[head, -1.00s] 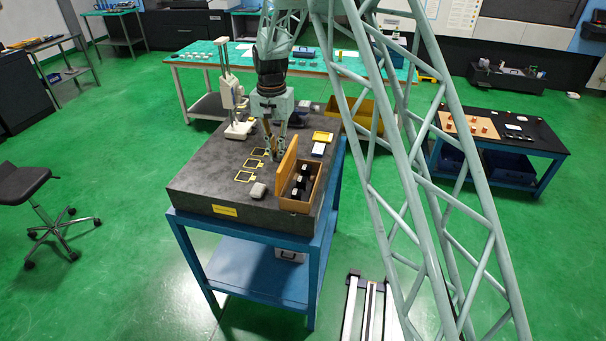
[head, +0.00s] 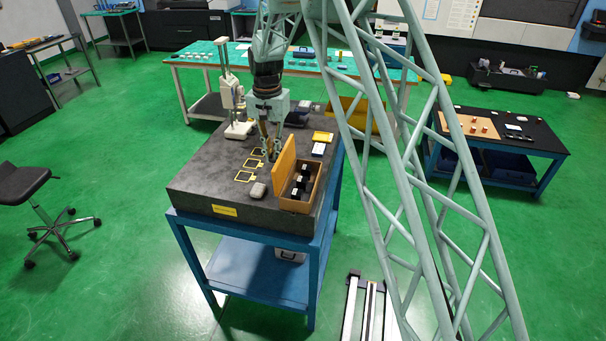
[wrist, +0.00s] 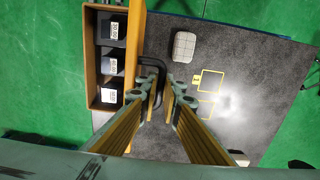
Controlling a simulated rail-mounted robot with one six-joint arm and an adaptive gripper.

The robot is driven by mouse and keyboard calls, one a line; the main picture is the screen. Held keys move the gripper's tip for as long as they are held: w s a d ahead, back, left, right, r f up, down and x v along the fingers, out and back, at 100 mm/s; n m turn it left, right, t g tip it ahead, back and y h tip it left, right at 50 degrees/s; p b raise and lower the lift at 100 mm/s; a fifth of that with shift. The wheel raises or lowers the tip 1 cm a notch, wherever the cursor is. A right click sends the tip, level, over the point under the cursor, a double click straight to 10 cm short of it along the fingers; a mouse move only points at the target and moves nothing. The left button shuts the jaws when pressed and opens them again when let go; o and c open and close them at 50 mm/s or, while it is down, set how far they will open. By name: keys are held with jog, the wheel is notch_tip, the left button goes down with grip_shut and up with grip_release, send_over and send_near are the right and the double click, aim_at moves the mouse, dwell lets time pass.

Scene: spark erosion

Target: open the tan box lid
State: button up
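The tan box (head: 297,204) stands near the front right edge of the dark stone slab. Its lid (head: 285,160) is raised, about upright and leaning slightly left, so the compartments show. In the wrist view the lid (wrist: 135,40) is seen nearly edge-on beside the open box (wrist: 92,50). A black bar handle (wrist: 155,61) sticks out from the lid's outer face. My gripper (wrist: 163,88) has its fingertips on either side of the handle's bar, closed on it. In the head view my gripper (head: 268,154) is just left of the lid.
Black labelled blocks (wrist: 112,63) sit in the box. A grey rounded object (head: 256,190) lies left of the box. Yellow frame outlines (head: 245,176) mark the slab further left. A white stand (head: 236,120) rises behind them. A yellow tray (head: 322,137) lies behind the box.

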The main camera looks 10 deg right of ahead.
jog(key=shift+w+a+f, duration=0.2)
jog(key=shift+a+f, duration=0.2)
jog(key=shift+a, duration=0.05)
jog(key=o, duration=0.6)
jog(key=shift+a+f, duration=0.1)
jog(key=shift+a, duration=0.05)
jog(key=shift+f, duration=0.1)
jog(key=shift+r, duration=0.25)
notch_tip(320, 180, up, 7)
jog(key=p, duration=0.2)
jog(key=shift+p, duration=0.3)
dwell(0.6)
dwell(0.6)
